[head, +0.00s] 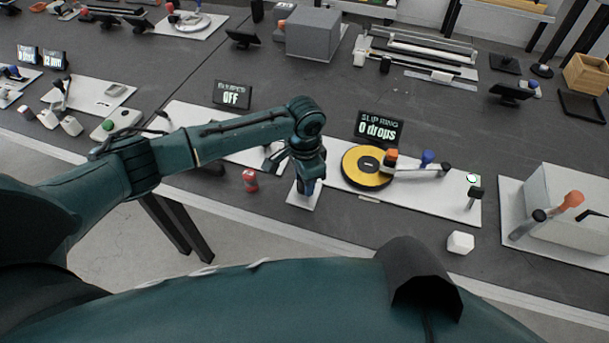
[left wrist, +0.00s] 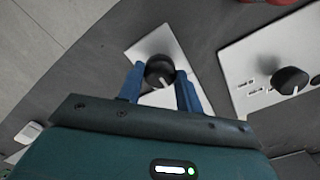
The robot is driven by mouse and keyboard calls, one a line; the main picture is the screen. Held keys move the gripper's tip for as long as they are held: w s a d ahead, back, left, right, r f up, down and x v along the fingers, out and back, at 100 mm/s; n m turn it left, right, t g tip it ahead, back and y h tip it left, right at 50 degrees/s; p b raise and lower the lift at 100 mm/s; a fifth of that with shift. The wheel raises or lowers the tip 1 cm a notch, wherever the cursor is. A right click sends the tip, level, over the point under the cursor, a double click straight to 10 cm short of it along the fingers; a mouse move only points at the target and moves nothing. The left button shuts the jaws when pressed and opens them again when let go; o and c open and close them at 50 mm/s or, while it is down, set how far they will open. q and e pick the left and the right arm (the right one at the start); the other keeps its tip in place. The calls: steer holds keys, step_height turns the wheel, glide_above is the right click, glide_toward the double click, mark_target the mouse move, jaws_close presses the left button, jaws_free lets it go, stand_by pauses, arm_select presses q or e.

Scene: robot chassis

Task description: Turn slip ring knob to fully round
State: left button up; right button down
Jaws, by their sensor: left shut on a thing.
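The black knob (left wrist: 160,70) with a white pointer line sits on a small white plate (left wrist: 151,43) in the left wrist view. The line points down the picture, toward my wrist. My left gripper (left wrist: 160,88) has its blue fingers on both sides of the knob, shut on it. In the head view the left gripper (head: 309,187) is over the small white plate (head: 303,200), left of the slip ring board, and hides the knob. My right gripper is out of view.
A second black knob (left wrist: 291,80) stands on a white panel to the right in the left wrist view. An "OFF" sign (head: 232,95) is behind my arm.

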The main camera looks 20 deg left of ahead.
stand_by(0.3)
arm_select(q)
steer(key=o, duration=1)
steer(key=shift+r, duration=0.1)
step_height(320, 180, up, 13)
